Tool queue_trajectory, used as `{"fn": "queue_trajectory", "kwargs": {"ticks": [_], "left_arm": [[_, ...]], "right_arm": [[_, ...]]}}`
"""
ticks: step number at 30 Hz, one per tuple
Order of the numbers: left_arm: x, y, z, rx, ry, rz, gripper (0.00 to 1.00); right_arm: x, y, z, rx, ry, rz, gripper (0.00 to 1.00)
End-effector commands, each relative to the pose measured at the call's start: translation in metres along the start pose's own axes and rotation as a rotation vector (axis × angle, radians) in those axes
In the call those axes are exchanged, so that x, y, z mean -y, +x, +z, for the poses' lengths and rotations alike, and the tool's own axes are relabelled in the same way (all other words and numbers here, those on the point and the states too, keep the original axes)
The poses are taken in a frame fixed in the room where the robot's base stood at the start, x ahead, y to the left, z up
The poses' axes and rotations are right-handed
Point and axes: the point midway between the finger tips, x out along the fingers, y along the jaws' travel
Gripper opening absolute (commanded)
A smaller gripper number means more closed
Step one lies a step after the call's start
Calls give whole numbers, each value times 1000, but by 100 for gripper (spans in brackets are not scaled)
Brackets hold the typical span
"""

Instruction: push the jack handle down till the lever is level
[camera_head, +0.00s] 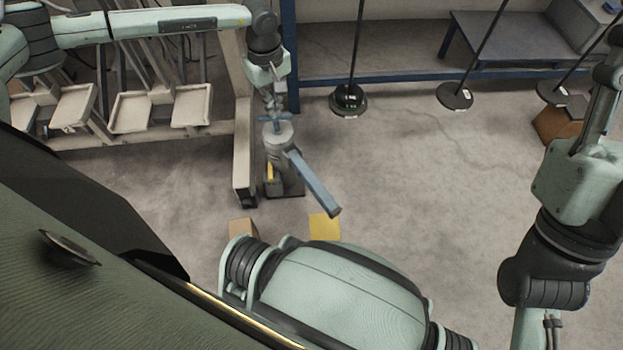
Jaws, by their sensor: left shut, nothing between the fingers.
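The jack (279,145) is a grey upright cylinder on a dark base, standing on the concrete floor. Its blue handle (315,184) runs from the jack's head toward the lower right; its exact tilt is hard to judge from above. My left gripper (275,117) points down over the jack's top, behind the handle's near end. It is shut with nothing between its fingers; whether it touches the jack is unclear. My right gripper (608,52) is at the right edge, far from the jack and partly cut off, so its opening cannot be told.
A beige frame post (243,140) stands close left of the jack, with pale trays (130,110) beyond. Yellow (324,226) and tan (243,228) blocks lie in front. Stands with round black bases (348,99) and a blue-framed bench (500,40) are behind. Floor right of the handle is clear.

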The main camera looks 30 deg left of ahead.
Motion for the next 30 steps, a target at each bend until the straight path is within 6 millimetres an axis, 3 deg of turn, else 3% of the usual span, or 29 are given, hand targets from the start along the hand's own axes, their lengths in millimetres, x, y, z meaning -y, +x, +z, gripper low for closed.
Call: {"fn": "queue_trajectory", "kwargs": {"ticks": [16,30], "left_arm": [[0,-80,0,0,0,1,0],[0,-83,0,0,0,0,0]], "right_arm": [[1,50,-31,0,0,0,40],[1,50,-32,0,0,0,40]]}}
